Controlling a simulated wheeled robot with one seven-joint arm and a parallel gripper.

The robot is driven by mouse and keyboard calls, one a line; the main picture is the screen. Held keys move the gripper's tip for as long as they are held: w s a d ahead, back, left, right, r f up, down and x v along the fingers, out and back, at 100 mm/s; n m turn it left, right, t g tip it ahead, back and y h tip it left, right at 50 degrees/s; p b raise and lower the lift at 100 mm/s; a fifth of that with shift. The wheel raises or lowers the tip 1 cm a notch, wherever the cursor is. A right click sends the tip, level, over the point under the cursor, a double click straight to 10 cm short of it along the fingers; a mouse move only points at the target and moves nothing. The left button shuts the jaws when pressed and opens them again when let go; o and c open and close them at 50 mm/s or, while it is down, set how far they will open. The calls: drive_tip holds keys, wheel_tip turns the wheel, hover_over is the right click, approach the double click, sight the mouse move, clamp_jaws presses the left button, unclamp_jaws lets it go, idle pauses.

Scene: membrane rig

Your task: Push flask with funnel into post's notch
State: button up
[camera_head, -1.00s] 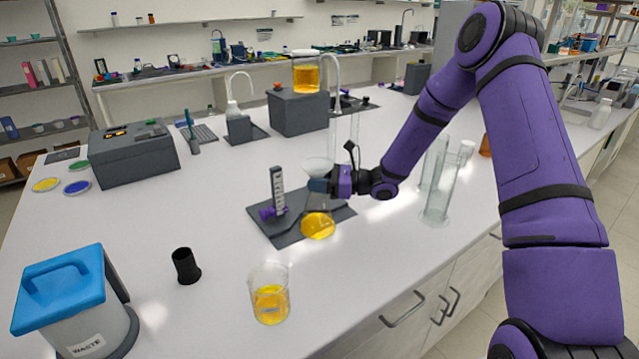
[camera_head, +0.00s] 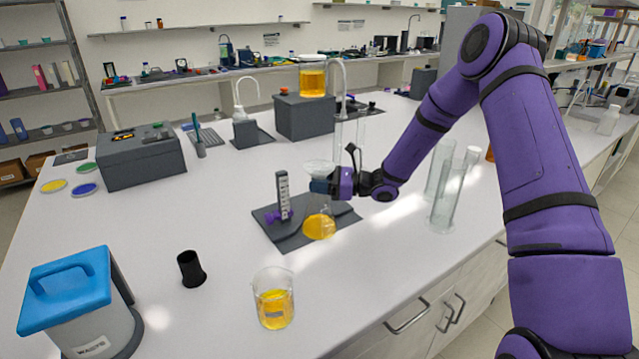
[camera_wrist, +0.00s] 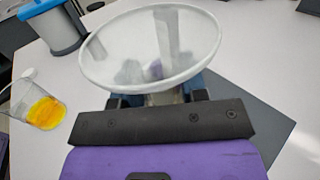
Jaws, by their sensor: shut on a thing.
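The flask (camera_head: 319,228) holds yellow liquid and stands on the dark base plate (camera_head: 345,218), to the right of the post. The funnel (camera_head: 319,167) sits at the top of the flask; its wide white rim fills the upper middle of the wrist view (camera_wrist: 150,48). The post (camera_head: 283,192) is upright and light grey with dark marks, with a purple clamp low on it. My gripper (camera_head: 322,186) is shut on the flask's neck just below the funnel. The jaws hide the neck, and the notch cannot be made out.
A beaker of yellow liquid (camera_head: 273,300) and a black cup (camera_head: 191,268) stand in front of the plate. The waste bin (camera_head: 75,300) is at the front left. Glass cylinders (camera_head: 446,195) stand to the right.

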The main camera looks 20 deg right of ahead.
drive_tip(key=o, duration=1.2)
drive_tip(key=v, duration=1.1)
drive_tip(key=s+a+r+n+g+h, duration=0.3)
drive_tip(key=s+r+n+g+h, duration=0.1)
drive_tip(key=s+r+n, duration=0.3)
drive_tip(key=s+a+r+n+g+h, duration=0.3)
drive_tip(key=s+a+r+n, duration=0.15)
drive_tip(key=s+r, duration=0.4)
drive_tip(key=s+d+r+n+t+h, duration=0.1)
drive_tip(key=s+d+r+n+h, duration=0.1)
drive_tip(key=s, duration=0.5)
drive_tip(key=s+d+r+n+t+h, duration=0.2)
drive_tip(key=s+d+r+n+h, duration=0.1)
drive_tip(key=s, duration=0.4)
drive_tip(key=s+d+r+n+t+h, duration=0.2)
drive_tip(key=s+r+n+h, duration=0.2)
drive_tip(key=s, duration=0.4)
drive_tip(key=shift+s+d+r+n+h, duration=0.15)
drive_tip(key=shift+n+h, duration=0.15)
drive_tip(key=shift+n, duration=0.45)
